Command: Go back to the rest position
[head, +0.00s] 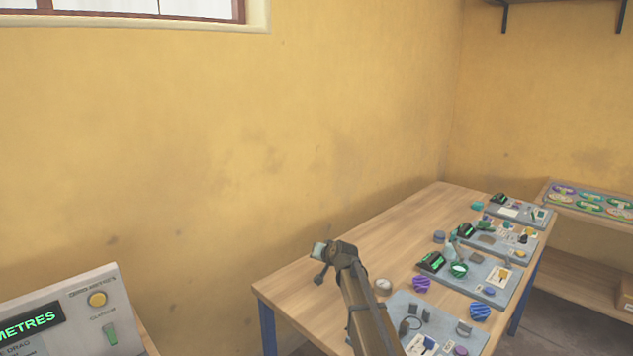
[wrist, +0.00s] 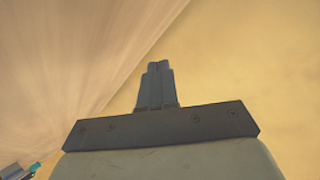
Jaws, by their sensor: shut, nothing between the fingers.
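My gripper (head: 318,281) is at the end of my raised arm, in front of the yellow wall and over the near left part of the wooden table (head: 330,262). In the wrist view its two fingers (wrist: 158,66) are pressed together with nothing between them. Nothing touches the fingertips in either view. My arm hides part of the nearest grey board (head: 470,342).
Several grey boards with small parts run along the table's right side. A control panel (head: 60,315) stands at lower left. The table's back left is clear.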

